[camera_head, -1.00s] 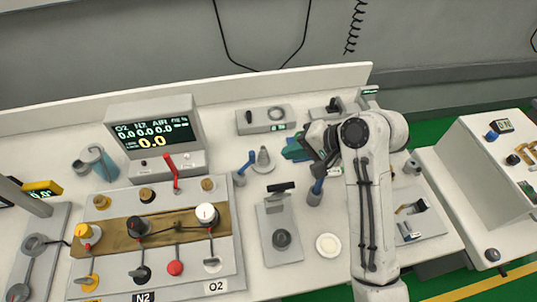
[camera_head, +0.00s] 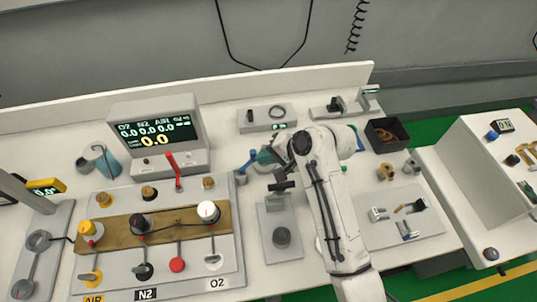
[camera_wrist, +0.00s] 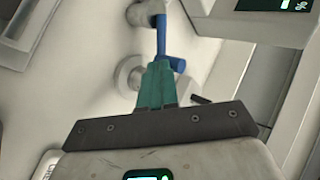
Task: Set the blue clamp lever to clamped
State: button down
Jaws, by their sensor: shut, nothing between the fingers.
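A small blue lever (camera_head: 248,160) stands on a grey mount in the middle of the bench, just right of the gas panel. In the wrist view the blue lever (camera_wrist: 161,36) rises from a round grey fitting, with a short blue part running sideways near my fingertips. My gripper (camera_head: 266,158) is right beside the lever. In the wrist view its teal fingers (camera_wrist: 159,72) are together and empty, their tips overlapping the lever's near end. I cannot tell whether they touch. A second round grey fitting (camera_wrist: 128,74) is partly hidden behind the fingers.
The gas panel (camera_head: 222,255) with knobs and a red lever (camera_head: 173,170) lies to the left, below the display unit (camera_head: 155,132). A grey stand (camera_head: 280,240) is in front. A grey box (camera_head: 268,118) is behind. A dark bin (camera_head: 386,135) stands right of my arm.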

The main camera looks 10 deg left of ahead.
jog(key=shift+w, duration=0.1)
jog(key=shift+w+a+n+g, duration=0.2)
jog(key=shift+w+n+g, duration=0.2)
jog(key=shift+n+g, duration=0.3)
jog(key=shift+s, duration=0.15)
jog(key=shift+s+d+r+p, duration=0.1)
jog(key=shift+s+r+p, duration=0.05)
jog(key=shift+s+p, duration=0.15)
jog(key=shift+s+d+p, duration=0.2)
jog(key=shift+s+p, duration=0.15)
jog(key=shift+p, duration=0.1)
